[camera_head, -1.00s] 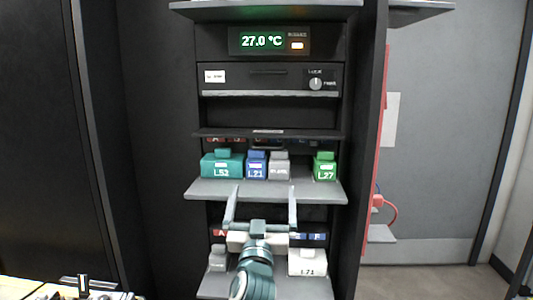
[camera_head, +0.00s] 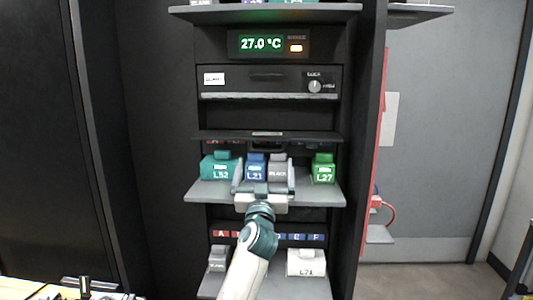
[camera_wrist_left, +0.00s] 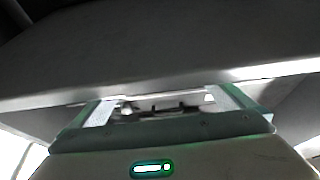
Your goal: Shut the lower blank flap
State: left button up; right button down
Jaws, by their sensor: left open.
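A thin dark flap (camera_head: 225,135) with a small label at its middle sticks out across the rack, above the row of colored modules. I cannot read any marking that names it the lower blank flap. My left gripper (camera_head: 264,176) is open, its fingers spread in front of the blue L21 module (camera_head: 256,160) and the grey module (camera_head: 278,158), below the flap. In the left wrist view, the fingers (camera_wrist_left: 165,98) are apart with nothing clearly held between them, and a grey slab (camera_wrist_left: 150,55) with a bright edge crosses just above. My right gripper is not in view.
A grey shelf (camera_head: 325,192) carries the teal L52 module (camera_head: 216,168) and green L27 module (camera_head: 324,172). A white L71 module (camera_head: 306,263) stands lower. A drawer-like panel with a knob (camera_head: 315,86) and a temperature display (camera_head: 262,42) are above.

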aim_at(267, 151)
pick_arm(q)
jog(key=x, duration=0.4)
jog(key=shift+w+r, duration=0.15)
jog(key=shift+w, duration=0.1)
jog(key=shift+w+r, duration=0.2)
jog(key=shift+w, duration=0.25)
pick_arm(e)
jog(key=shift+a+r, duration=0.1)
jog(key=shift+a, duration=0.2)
pick_arm(q)
jog(key=c, duration=1.3)
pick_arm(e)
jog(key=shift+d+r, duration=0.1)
pick_arm(q)
jog(key=shift+p, duration=0.35)
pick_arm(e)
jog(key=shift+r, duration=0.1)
